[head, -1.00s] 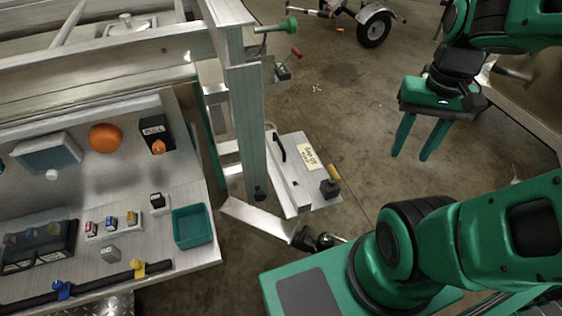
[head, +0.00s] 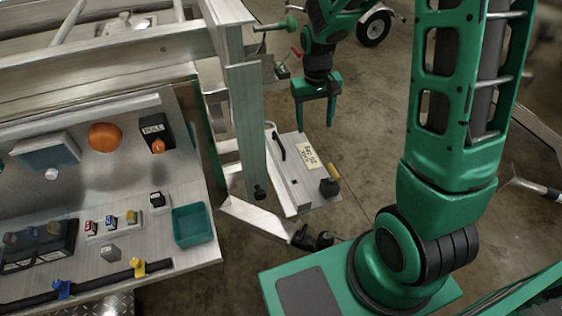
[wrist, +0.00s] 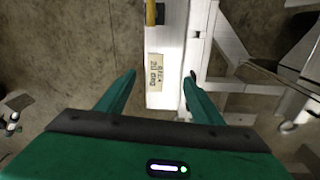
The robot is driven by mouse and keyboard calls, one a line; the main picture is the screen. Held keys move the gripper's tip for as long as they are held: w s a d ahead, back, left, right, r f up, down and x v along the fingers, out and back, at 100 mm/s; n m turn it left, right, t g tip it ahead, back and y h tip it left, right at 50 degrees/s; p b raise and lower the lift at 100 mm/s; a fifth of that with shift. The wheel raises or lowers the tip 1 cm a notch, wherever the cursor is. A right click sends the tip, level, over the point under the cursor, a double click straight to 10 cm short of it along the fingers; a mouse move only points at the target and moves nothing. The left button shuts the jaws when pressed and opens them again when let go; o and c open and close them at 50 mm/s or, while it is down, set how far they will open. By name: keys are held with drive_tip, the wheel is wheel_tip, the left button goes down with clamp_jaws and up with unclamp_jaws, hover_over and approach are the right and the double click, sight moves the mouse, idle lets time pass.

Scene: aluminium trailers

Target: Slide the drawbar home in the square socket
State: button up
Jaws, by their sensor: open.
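A pale bar with a black coupling (head: 318,240) at its near end slants out from under the trailer frame in the head view; I take this bar (head: 255,217) to be the drawbar. Its far end is hidden behind an upright post, and I cannot make out the square socket. My gripper (head: 315,124) is open and empty, pointing down above the far part of a low pale platform (head: 297,198). In the wrist view my gripper (wrist: 158,76) has its fingers apart, either side of the platform's tan label (wrist: 155,73) in the picture, with no contact visible.
The platform carries a black handle (head: 279,146) and a black block with a yellow lever (head: 329,186). The upright post (head: 247,130) stands close left of my gripper. Open floor lies right.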

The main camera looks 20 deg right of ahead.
drive_tip(key=shift+n+y, duration=0.4)
drive_tip(key=shift+n, duration=0.3)
drive_tip(key=w+a+f, duration=0.1)
drive_tip(key=a+f, duration=0.1)
drive_tip(key=f, duration=0.1)
drive_tip(key=w+a+f, duration=0.2)
drive_tip(key=a+f, duration=0.1)
drive_tip(key=w+a+f, duration=0.2)
drive_tip(key=a, duration=0.1)
drive_tip(key=shift+w+f, duration=0.1)
drive_tip(key=shift+f, duration=0.3)
hover_over(282, 157)
wheel_tip(282, 157, down, 5)
drive_tip(key=shift+r, duration=0.2)
drive_tip(key=shift+w+d+f, duration=0.1)
drive_tip(key=shift+f, duration=3.1)
clamp_jaws()
